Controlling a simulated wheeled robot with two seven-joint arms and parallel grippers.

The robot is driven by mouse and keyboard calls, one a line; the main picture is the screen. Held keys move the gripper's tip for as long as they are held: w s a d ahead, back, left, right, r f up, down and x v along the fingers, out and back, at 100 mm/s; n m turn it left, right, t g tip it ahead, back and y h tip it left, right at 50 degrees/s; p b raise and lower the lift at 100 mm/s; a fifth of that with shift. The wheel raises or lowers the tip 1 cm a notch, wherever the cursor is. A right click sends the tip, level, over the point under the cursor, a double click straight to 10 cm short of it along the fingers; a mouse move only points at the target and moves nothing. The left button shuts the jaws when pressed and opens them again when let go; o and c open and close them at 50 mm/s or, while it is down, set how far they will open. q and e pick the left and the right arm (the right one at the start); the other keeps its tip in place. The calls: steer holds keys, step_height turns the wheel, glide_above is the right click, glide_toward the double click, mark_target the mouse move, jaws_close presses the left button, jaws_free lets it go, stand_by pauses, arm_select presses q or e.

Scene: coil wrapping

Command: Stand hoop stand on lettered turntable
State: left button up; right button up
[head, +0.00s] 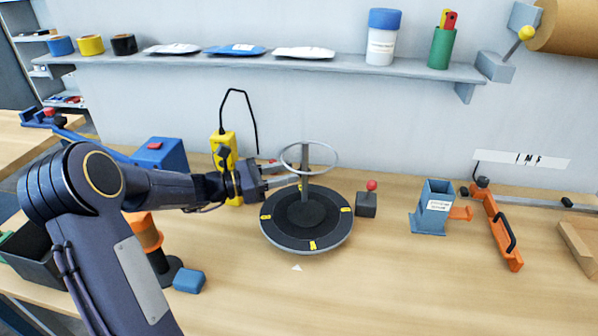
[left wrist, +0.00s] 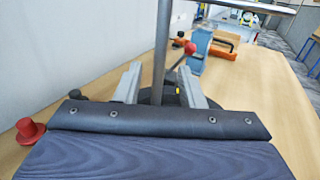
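The hoop stand (head: 308,211) has a round dark base, a grey post and a pale ring on top. It stands upright on the lettered turntable (head: 285,239), near its middle. The turntable is a dark disc with yellow lettered marks around its edge. My left gripper (head: 297,181) reaches in from the left at the post. In the left wrist view the post (left wrist: 160,50) rises between the two fingers (left wrist: 160,76), with a gap on each side, so the gripper is open. The stand's base is mostly hidden there. My right gripper is not in view.
A black block with a red knob (head: 366,204) stands close right of the turntable. A yellow device (head: 228,150) with a cable stands behind my left gripper. A blue holder (head: 434,206) and an orange tool (head: 497,230) are further right. The front middle of the bench is clear.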

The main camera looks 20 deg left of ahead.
arm_select(q)
steer(key=s+d+r+m+g+y, duration=0.2)
steer(key=s+d+m+g, duration=0.4)
steer(key=s+d+m, duration=0.6)
steer(key=s+a+f+m+y, duration=0.1)
steer(key=s+f+m+y, duration=0.2)
steer(key=s+m, duration=0.3)
steer(key=s+a+f+m+y, duration=0.1)
steer(key=s+f+m+y, duration=0.2)
steer(key=s+m, duration=0.4)
steer(key=s+y, duration=0.1)
steer(key=s, duration=0.3)
steer(key=shift+s+a+f+g, duration=0.3)
steer(key=shift+s+f, duration=0.05)
steer(key=shift+s, duration=0.05)
step_height(320, 180, up, 2)
steer(key=shift+p, duration=0.95)
